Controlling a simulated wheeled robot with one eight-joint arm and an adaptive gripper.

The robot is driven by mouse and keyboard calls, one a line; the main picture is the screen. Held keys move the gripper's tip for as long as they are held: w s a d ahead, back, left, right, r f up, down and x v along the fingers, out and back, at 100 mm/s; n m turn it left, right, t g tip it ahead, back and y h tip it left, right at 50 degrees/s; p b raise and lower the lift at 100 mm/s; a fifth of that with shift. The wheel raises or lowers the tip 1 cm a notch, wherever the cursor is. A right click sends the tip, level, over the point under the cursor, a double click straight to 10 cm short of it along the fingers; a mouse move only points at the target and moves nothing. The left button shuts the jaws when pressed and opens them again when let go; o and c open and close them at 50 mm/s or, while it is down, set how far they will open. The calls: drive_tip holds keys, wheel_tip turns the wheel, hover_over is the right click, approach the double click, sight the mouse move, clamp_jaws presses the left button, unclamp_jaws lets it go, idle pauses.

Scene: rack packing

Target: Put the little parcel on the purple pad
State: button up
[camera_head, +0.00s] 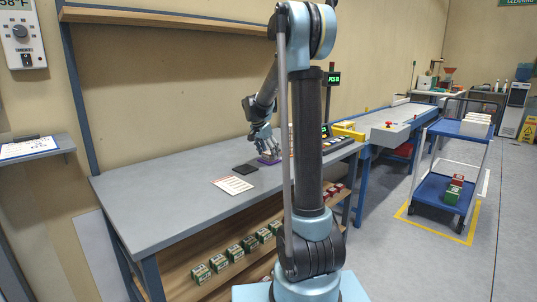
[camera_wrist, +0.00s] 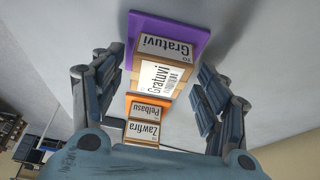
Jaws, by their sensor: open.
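The purple pad (camera_wrist: 196,42) lies on the grey bench, with its top and right margins showing in the wrist view. A little brown parcel with a white "Gratuvi" label (camera_wrist: 162,77) appears to rest on it, its lower end hidden from clear view. My gripper (camera_wrist: 146,98) is open, with one finger on each side of the parcel and visible gaps to both. In the head view, my gripper (camera_head: 265,148) is low over the purple pad (camera_head: 268,160), and the parcel cannot be made out there.
Small boxes marked "Pelbasu" (camera_wrist: 146,111) and "Zawfira" (camera_wrist: 142,131) show beside an orange strip (camera_wrist: 149,98). A dark flat item (camera_head: 245,169) and a paper sheet (camera_head: 233,185) lie near the pad. Several green boxes (camera_head: 235,252) stand on the lower shelf. The bench's left end is clear.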

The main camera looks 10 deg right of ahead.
drive_tip(key=v, duration=1.2)
drive_tip(key=s+d+f+n+y, duration=0.1)
drive_tip(key=s+d+f+n, duration=0.15)
drive_tip(key=s, duration=0.85)
drive_tip(key=s+d+f+n+y, duration=0.1)
drive_tip(key=s+d+f+n, duration=0.15)
drive_tip(key=s, duration=0.95)
drive_tip(key=s+f+n+y, duration=0.1)
drive_tip(key=s+f+n, duration=0.5)
drive_tip(key=s+f, duration=0.9)
drive_tip(key=s+a, duration=0.1)
drive_tip(key=s, duration=0.2)
drive_tip(key=shift+g+y, duration=0.3)
drive_tip(key=shift+y, duration=0.1)
drive_tip(key=shift+s, duration=0.15)
